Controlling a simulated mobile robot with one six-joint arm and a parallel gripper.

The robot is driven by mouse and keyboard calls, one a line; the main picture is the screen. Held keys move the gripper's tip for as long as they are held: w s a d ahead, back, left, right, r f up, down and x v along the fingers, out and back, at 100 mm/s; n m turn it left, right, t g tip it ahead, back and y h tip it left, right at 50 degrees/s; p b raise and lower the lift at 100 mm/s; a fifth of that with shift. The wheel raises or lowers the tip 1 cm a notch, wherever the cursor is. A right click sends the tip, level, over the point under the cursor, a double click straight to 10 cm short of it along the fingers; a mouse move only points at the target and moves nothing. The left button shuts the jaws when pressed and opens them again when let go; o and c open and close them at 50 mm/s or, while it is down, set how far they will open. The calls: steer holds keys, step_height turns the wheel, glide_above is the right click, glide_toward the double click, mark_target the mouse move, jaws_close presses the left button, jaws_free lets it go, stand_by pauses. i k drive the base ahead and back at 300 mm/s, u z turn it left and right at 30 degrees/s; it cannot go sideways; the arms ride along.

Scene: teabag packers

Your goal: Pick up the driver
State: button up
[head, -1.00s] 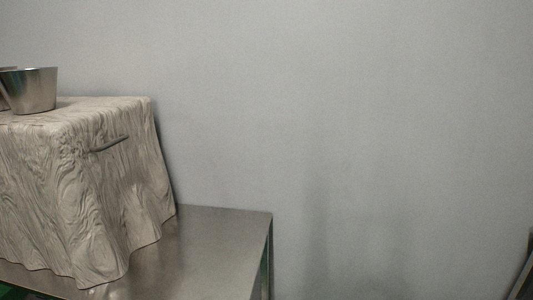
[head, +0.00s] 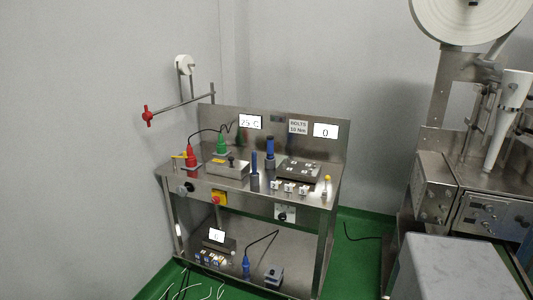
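Several small tools stand on the top of a steel workbench (head: 213,180) in the head view. Two upright blue-handled tools, a slim one (head: 254,162) and a thicker one (head: 270,150), stand near the middle. Red (head: 191,157) and green (head: 221,146) tools stand at the left. I cannot tell which of these is the driver. My gripper is not in view.
A dark plate (head: 298,171) lies right of the blue tools, with small white blocks (head: 289,187) before it. A lower shelf (head: 215,268) holds more small items. A packing machine (head: 436,187) stands right. Green floor (head: 352,255) shows between.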

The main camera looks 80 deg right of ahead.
mark_target(270, 139)
steer(key=u, duration=0.25)
steer(key=k, duration=0.15)
steer(key=z, duration=2.75)
steer(key=i, duration=0.6)
steer(key=z, duration=0.05)
steer(key=k, duration=0.4)
steer(key=z, duration=0.05)
